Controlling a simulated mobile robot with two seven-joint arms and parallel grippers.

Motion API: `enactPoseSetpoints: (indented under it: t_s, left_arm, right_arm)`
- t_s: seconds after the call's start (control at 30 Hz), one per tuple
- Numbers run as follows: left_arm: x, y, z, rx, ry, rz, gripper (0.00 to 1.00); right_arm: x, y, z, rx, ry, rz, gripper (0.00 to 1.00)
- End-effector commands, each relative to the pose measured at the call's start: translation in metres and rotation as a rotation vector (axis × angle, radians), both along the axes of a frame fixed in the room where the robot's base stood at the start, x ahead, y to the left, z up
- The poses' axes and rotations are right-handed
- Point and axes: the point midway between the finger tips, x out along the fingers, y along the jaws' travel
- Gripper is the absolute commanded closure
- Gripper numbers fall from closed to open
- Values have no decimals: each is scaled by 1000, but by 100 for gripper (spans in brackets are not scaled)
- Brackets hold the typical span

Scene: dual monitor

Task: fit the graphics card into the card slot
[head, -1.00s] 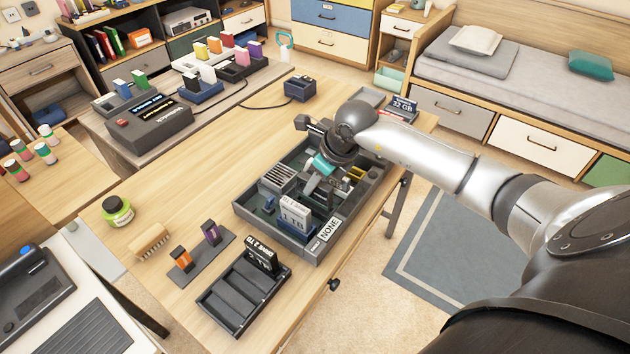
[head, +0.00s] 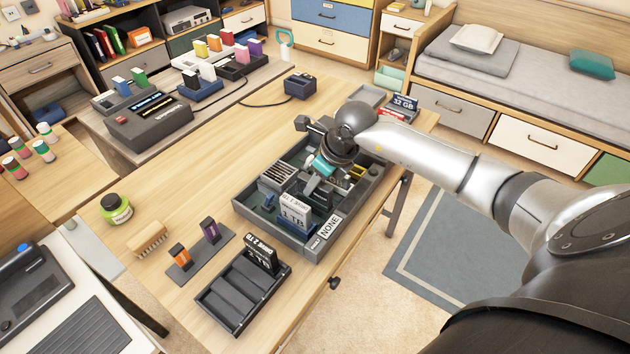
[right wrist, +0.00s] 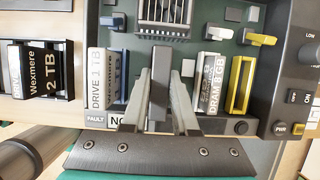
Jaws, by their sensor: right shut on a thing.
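The open dark computer case (head: 268,235) stands on the wooden table, with a label reading NONE (head: 329,226) on its front. My right gripper (head: 312,186) reaches down into the case. In the right wrist view its two fingers (right wrist: 165,90) are shut on a dark grey slab (right wrist: 158,88), seen almost edge-on, which looks like the graphics card. The slab stands upright over the case floor. I cannot tell whether it touches a slot. The card slot is not clearly seen; the fingers and slab cover that area. My left gripper is not in view.
A 1 TB drive (head: 294,215) stands in the case beside the gripper; a white memory module (right wrist: 211,82) and a yellow part (right wrist: 240,85) stand on its other side. A drive rack (head: 228,305) with a 2 TB drive is in front.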

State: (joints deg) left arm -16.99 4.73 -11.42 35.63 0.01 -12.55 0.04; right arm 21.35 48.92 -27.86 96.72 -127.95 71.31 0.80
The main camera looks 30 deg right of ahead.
Motion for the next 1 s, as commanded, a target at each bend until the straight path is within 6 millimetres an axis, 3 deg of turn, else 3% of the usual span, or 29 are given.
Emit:
enactPoseSetpoints:
  t_s: [0.73, 0.77, 1.0]
  left_arm:
    - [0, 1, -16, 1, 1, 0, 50]
    - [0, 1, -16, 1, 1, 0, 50]
    - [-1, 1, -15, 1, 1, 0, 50]
  right_arm:
    - [1, 0, -19, 1, -3, -1, 100]
    - [1, 0, -19, 1, -3, -1, 72]
    - [1, 0, -18, 0, -2, -1, 45]
